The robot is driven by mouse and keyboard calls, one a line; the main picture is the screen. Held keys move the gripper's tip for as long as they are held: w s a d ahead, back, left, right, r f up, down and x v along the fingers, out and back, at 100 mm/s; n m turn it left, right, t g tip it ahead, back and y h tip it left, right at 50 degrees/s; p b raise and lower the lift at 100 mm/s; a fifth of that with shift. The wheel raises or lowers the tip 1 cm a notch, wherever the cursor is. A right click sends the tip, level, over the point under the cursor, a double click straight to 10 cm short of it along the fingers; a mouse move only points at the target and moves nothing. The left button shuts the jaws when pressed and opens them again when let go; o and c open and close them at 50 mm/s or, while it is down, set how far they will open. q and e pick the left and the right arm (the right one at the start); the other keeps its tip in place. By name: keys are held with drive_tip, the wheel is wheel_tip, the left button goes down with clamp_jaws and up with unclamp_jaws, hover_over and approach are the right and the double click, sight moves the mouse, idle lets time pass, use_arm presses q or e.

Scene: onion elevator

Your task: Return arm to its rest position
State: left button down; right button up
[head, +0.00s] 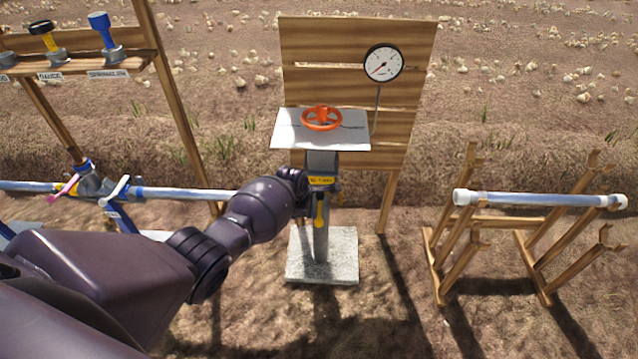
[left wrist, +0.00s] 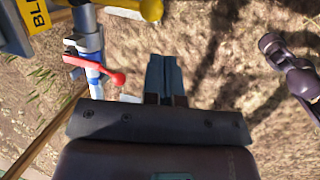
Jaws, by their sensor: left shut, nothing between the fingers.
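My left arm reaches in from the lower left of the head view, with its wrist end in front of the post (head: 322,240) under the orange handwheel (head: 322,118). Its fingers cannot be made out there. In the left wrist view my left gripper (left wrist: 165,75) has its fingers together with nothing between them, over bare soil. A red lever (left wrist: 95,70) on a blue and white pipe fitting shows to the left of the fingers, apart from them. A yellow handle (head: 319,210) hangs on the post, just right of my wrist.
A gauge (head: 383,63) sits on the wooden board (head: 355,85). A pipe with valves (head: 100,186) runs at the left, below a shelf with knobs (head: 100,65). A white-capped pipe (head: 540,200) lies on a wooden rack at the right. Soil between post and rack is clear.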

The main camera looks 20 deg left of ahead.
use_arm(q)
drive_tip(key=w+d+r+m+t, duration=0.2)
drive_tip(key=w+r+m+t, duration=0.4)
drive_tip(key=r+m, duration=0.4)
wheel_tip(320, 180, up, 4)
drive_tip(key=s+m+t, duration=0.3)
drive_tip(key=m, duration=0.5)
drive_tip(key=s+a+m+t, duration=0.3)
drive_tip(key=s+m, duration=0.2)
drive_tip(key=s, duration=1.5)
drive_tip(key=s+a+f+g, duration=0.1)
drive_tip(key=s+f, duration=0.1)
drive_tip(key=s, duration=0.3)
drive_tip(key=s+f+g+y, duration=0.1)
drive_tip(key=s+f, duration=0.2)
drive_tip(key=s, duration=0.3)
drive_tip(key=s+a+f+n+g, duration=0.1)
drive_tip(key=s+f, duration=0.1)
drive_tip(key=s, duration=0.4)
drive_tip(key=shift+a+f+y, duration=0.2)
drive_tip(key=shift+a+y, duration=0.1)
drive_tip(key=shift+a, duration=0.05)
